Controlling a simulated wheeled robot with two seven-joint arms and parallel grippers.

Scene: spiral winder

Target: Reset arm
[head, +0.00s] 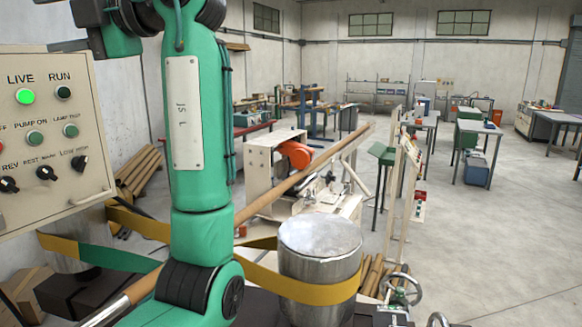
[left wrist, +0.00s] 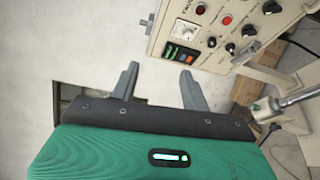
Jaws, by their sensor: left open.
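My left arm (head: 190,120) rises through the left half of the head view, green with black joints. Its wrist bends left at the top edge, where part of the gripper is cut off by the frame. In the left wrist view my left gripper (left wrist: 159,70) has its two grey fingers spread apart with nothing between them. Pale wall lies beyond the fingers. A beige control panel (left wrist: 222,52) with knobs and buttons is to the right of and beyond the fingers, apart from them. The panel also shows at the left of the head view (head: 50,130), with a lit green LIVE lamp (head: 25,96). My right gripper is not seen.
A metal drum (head: 320,240) with a yellow belt (head: 262,282) stands right of my arm. A long brown tube (head: 300,180) slants up behind it. A beige machine (head: 262,165) stands farther back. Open grey floor (head: 500,240) lies to the right, with workbenches beyond.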

